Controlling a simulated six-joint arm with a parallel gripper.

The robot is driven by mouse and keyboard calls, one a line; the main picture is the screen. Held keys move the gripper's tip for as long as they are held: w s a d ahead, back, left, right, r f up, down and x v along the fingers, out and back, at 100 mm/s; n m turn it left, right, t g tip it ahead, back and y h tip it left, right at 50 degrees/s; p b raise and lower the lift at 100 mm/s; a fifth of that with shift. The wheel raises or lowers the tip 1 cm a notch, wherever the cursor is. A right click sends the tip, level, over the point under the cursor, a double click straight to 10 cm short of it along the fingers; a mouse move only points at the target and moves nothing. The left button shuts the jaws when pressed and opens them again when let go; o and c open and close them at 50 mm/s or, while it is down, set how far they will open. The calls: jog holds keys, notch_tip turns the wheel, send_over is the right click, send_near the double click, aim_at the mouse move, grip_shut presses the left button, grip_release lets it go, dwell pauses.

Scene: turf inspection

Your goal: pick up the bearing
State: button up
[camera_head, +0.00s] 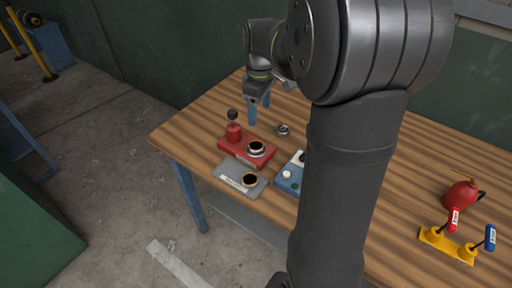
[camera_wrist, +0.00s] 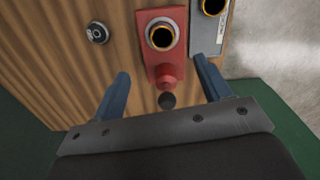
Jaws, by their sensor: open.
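A small round metal part with a dark centre, which looks like the bearing (camera_head: 283,130), lies flat on the wooden table, right of the red fixture. It also shows in the wrist view (camera_wrist: 97,33) at the upper left, beyond and outside the left finger. My gripper (camera_head: 258,105) is open and empty, above the table behind the red fixture. In the wrist view the blue fingers of my gripper (camera_wrist: 163,75) are spread wide, with part of the red fixture showing between and beyond them.
The red fixture (camera_head: 235,149) has a black-knobbed post and a ringed cup. A grey plate (camera_head: 229,176) with a gold-rimmed ring lies in front. A blue box (camera_head: 288,183) is partly hidden by my arm. A red oil can (camera_head: 461,195) and yellow stand (camera_head: 447,245) are at right.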

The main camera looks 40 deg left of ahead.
send_over(255, 145)
jog(key=d, duration=0.1)
notch_tip(255, 145, down, 9)
jog(key=shift+w+d, duration=0.1)
jog(key=shift+w, duration=0.05)
jog(key=shift+a+f, duration=0.2)
jog(key=shift+f, duration=0.7)
jog(key=shift+a+f, duration=0.15)
jog(key=shift+f, duration=0.7)
jog(key=shift+a+f, duration=0.2)
jog(key=shift+f, duration=0.7)
jog(key=shift+s, duration=0.2)
jog(key=shift+c, duration=0.2)
jog(key=c, duration=1.2)
jog(key=shift+r, duration=0.15)
